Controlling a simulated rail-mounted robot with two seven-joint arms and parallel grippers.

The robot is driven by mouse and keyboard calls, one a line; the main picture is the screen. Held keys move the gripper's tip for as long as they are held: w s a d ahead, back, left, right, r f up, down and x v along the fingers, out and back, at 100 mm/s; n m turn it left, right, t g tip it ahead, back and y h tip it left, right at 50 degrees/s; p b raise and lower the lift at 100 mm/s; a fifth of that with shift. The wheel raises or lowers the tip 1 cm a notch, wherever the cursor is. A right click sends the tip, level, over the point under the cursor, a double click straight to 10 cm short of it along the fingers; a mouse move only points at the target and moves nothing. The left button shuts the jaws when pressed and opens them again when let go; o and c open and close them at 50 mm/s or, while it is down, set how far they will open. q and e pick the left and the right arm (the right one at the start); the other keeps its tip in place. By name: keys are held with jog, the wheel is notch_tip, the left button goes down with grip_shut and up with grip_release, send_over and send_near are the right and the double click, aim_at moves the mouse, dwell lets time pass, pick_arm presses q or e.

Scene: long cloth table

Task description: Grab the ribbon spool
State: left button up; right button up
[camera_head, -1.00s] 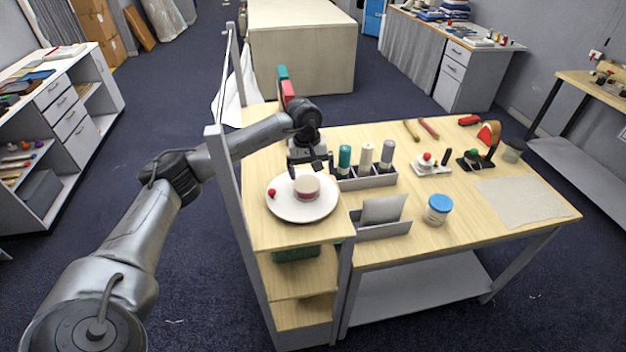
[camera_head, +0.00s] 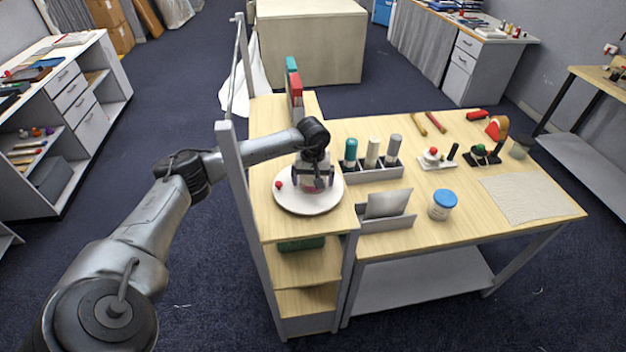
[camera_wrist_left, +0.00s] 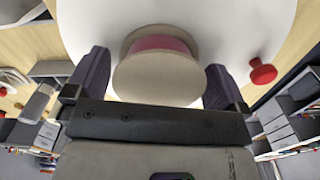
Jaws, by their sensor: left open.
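The ribbon spool (camera_wrist_left: 160,70) has pale round flanges with pink ribbon between them. It sits on a round white plate (camera_head: 296,206) at the left end of the table. My left gripper (camera_head: 313,184) is over the plate and hides most of the spool in the head view. In the left wrist view the open fingers (camera_wrist_left: 155,85) stand on either side of the spool, with a gap visible at the right finger. Contact at the left finger is hard to tell. My right gripper is not in view.
A red knob (camera_head: 278,185) sits on the plate's left part. A grey rack (camera_head: 374,173) with several spools or bottles stands just right of the plate. A grey holder (camera_head: 386,222) and a blue-lidded jar (camera_head: 442,204) are further right. An upright frame (camera_head: 236,180) borders the left.

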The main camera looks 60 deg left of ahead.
pick_arm(q)
jog(key=c, duration=0.8)
jog(key=shift+r, duration=0.1)
